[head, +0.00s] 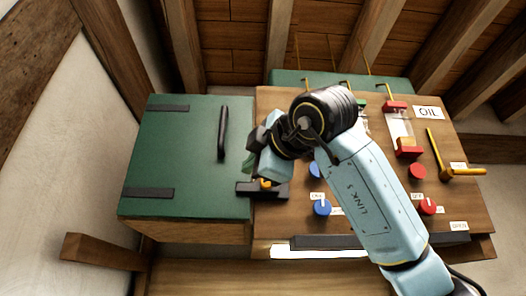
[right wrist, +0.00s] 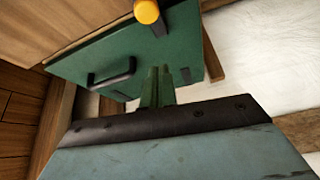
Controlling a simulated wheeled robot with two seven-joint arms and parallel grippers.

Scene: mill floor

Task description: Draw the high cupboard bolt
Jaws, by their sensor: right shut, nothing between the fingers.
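The green cupboard door (head: 175,150) is at the left in the head view, with a black upright handle (head: 222,132). The door also shows in the right wrist view (right wrist: 75,65). The bolt (head: 244,189) is a dark fitting at the door's lower right edge, with an orange-yellow knob (head: 265,183). The knob shows large at the top of the right wrist view (right wrist: 146,11). My right gripper (head: 249,163) is shut and empty just above the bolt, apart from the knob in the wrist view. Its green fingers (right wrist: 158,75) are together. My left gripper is out of view.
Right of the door is a wooden panel (head: 465,205) with blue knobs (head: 322,208), red knobs (head: 428,207), a yellow lever (head: 455,172) and an OIL label (head: 428,113). A dark ledge (head: 455,239) runs below. My right forearm covers the panel's middle.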

